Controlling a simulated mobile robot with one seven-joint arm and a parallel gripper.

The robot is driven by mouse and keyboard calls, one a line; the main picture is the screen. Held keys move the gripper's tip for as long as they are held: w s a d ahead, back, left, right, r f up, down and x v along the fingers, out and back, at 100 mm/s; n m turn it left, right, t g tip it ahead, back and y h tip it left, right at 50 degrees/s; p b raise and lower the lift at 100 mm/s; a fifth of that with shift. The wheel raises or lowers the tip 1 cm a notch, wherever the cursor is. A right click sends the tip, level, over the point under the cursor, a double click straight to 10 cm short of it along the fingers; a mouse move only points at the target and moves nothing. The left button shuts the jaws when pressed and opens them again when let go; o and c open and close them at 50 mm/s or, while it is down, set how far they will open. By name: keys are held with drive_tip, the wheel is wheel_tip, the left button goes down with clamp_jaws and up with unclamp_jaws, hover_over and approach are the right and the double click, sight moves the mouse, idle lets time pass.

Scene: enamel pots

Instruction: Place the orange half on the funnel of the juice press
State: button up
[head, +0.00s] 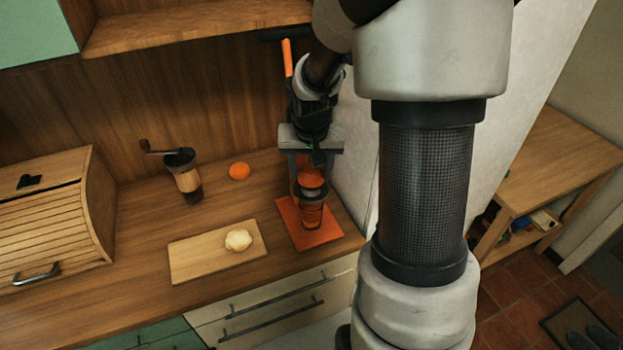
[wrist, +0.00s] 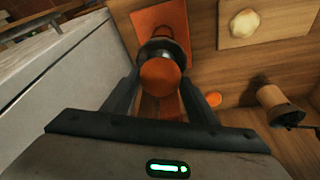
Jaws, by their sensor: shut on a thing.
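The orange half (head: 311,177) is between the fingers of my gripper (head: 311,168), which is shut on it. In the wrist view the orange half (wrist: 159,82) shows as a round orange face between the fingertips (wrist: 159,76). The juice press (head: 322,229) stands at the right of the counter, with an orange base, an upright and an orange lever at the top. Its dark funnel (head: 313,192) is directly below the orange half; the funnel rim (wrist: 160,46) shows behind it in the wrist view. I cannot tell whether fruit and funnel touch.
A cutting board (head: 195,262) with a pale lump (head: 238,240) lies left of the press. A whole-looking orange (head: 239,171) and a coffee grinder (head: 187,177) stand further back. A roll-top bread box (head: 50,220) is at the left. A pale wall (head: 352,150) is close on the right.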

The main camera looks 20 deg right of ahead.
sight(311, 180)
drive_tip(key=shift+f, duration=1.6)
drive_tip(key=shift+f, duration=0.25)
drive_tip(key=o, duration=1.1)
drive_tip(key=shift+r, duration=0.1)
drive_tip(key=shift+c, duration=0.2)
drive_tip(key=shift+r, duration=0.65)
drive_tip(key=v, duration=1.1)
drive_tip(key=shift+s, duration=0.1)
